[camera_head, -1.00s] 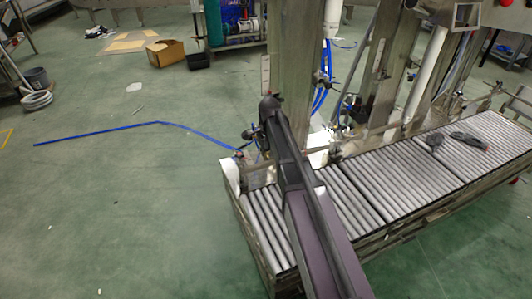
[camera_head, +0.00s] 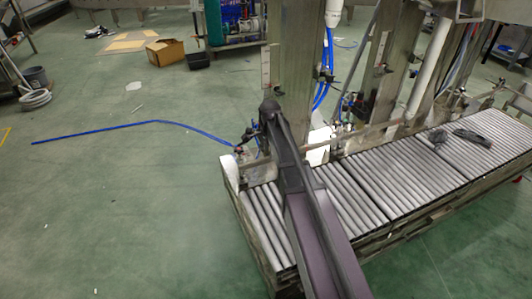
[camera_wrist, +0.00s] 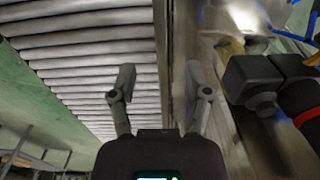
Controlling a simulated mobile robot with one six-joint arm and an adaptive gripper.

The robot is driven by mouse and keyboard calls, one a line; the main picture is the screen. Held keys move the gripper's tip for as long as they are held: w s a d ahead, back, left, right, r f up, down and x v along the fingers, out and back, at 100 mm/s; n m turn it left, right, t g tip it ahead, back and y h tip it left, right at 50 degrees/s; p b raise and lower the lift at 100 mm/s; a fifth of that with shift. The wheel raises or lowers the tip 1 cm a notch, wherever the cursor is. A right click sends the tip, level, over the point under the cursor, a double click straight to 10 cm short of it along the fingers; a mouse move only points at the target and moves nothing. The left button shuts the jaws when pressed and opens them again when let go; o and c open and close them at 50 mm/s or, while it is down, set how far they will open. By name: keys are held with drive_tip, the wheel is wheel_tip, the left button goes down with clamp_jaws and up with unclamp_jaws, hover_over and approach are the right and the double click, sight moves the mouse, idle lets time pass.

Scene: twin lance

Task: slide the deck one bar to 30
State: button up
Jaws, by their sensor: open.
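My gripper (camera_wrist: 161,78) is open in the wrist view, its two dark fingers spread over the back edge of the roller conveyor. A long metal rail (camera_wrist: 178,45) runs between and beyond the fingertips; I see no grip on it. I cannot tell for sure whether this rail is the deck one bar. A black clamp with a red ring (camera_wrist: 262,80) is just right of the fingers. In the head view my arm covers the gripper. A pale scale strip (camera_head: 265,68) is on the left steel column, its numbers too small to read.
The roller conveyor (camera_head: 405,185) runs from my arm to the right, with a dark cable (camera_head: 470,137) on it. Steel columns (camera_head: 384,75) and blue hoses (camera_head: 322,88) stand behind. A cardboard box (camera_head: 165,52) lies far back. The green floor at left is mostly clear.

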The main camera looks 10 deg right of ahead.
drive_tip(key=shift+f+b, duration=1.7)
drive_tip(key=shift+f, duration=0.35)
